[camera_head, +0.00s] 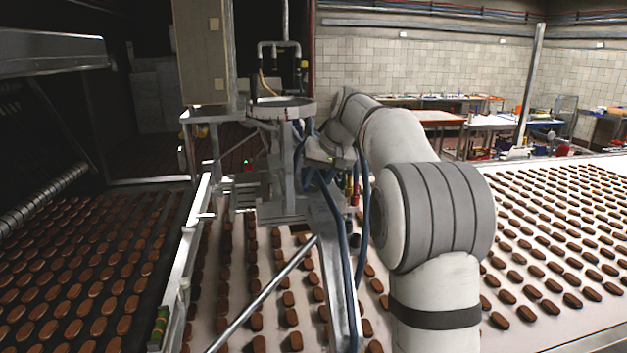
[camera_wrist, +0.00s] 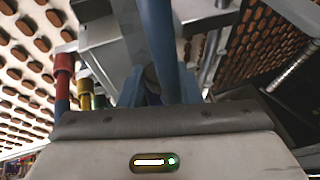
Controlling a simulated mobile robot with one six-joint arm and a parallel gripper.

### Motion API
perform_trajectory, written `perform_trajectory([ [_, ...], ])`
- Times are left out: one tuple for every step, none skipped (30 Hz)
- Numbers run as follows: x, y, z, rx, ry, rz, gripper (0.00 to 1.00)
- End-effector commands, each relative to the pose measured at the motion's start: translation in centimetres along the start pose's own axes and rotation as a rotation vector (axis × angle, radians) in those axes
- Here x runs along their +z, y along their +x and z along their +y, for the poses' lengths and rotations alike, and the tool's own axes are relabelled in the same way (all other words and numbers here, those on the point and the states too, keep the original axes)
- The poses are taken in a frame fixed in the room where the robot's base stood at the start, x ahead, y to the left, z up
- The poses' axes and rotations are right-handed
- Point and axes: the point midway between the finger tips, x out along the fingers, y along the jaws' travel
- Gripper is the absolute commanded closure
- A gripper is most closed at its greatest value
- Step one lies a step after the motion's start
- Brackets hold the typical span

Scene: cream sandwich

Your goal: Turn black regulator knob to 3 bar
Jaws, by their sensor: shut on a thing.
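My gripper (camera_wrist: 156,88) has blue fingers, seen past its grey body in the wrist view. The fingers are closed around a dark round part, which looks like the black regulator knob (camera_wrist: 150,74). Only a small bit of the knob shows, because a thick blue hose (camera_wrist: 158,35) crosses in front. In the head view my gripper (camera_head: 322,156) is at the metal stand, and its fingers and the knob are hidden behind my wrist and hoses. I cannot make out a pressure gauge or reading in either view.
Red, yellow and green fittings (camera_wrist: 66,78) stand close to the left of my gripper. A metal machine frame (camera_head: 285,185) and blue hoses (camera_head: 345,240) crowd the space. Conveyors (camera_head: 530,280) carry many brown biscuits below. Worktables (camera_head: 440,118) stand at the back.

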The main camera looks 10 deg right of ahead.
Motion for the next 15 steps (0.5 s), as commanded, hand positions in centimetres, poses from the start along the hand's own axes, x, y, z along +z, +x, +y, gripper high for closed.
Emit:
perform_trajectory([
  [0.04, 0.08, 0.13, -0.012, 0.007, -0.002, 0.93],
  [0.04, 0.08, 0.16, -0.018, 0.009, -0.002, 0.93],
  [0.04, 0.08, 0.17, -0.026, 0.012, -0.002, 0.93],
  [0.04, 0.09, 0.16, -0.031, 0.014, -0.002, 0.93],
  [0.05, 0.09, 0.16, -0.035, 0.015, -0.002, 0.93],
  [0.05, 0.10, 0.16, -0.038, 0.017, -0.002, 0.93],
  [0.05, 0.10, 0.16, -0.040, 0.017, -0.002, 0.93],
  [0.05, 0.11, 0.16, -0.042, 0.018, -0.002, 0.93],
  [0.05, 0.11, 0.15, -0.043, 0.018, -0.003, 0.93],
  [0.06, 0.11, 0.15, -0.044, 0.018, -0.003, 0.93],
  [0.06, 0.12, 0.15, -0.044, 0.019, -0.003, 0.93],
  [0.06, 0.12, 0.15, -0.044, 0.019, -0.003, 0.93],
  [0.06, 0.12, 0.14, -0.044, 0.018, -0.003, 0.93],
  [0.06, 0.13, 0.15, -0.044, 0.018, -0.003, 0.93],
  [0.07, 0.13, 0.15, -0.044, 0.018, -0.003, 0.93],
])
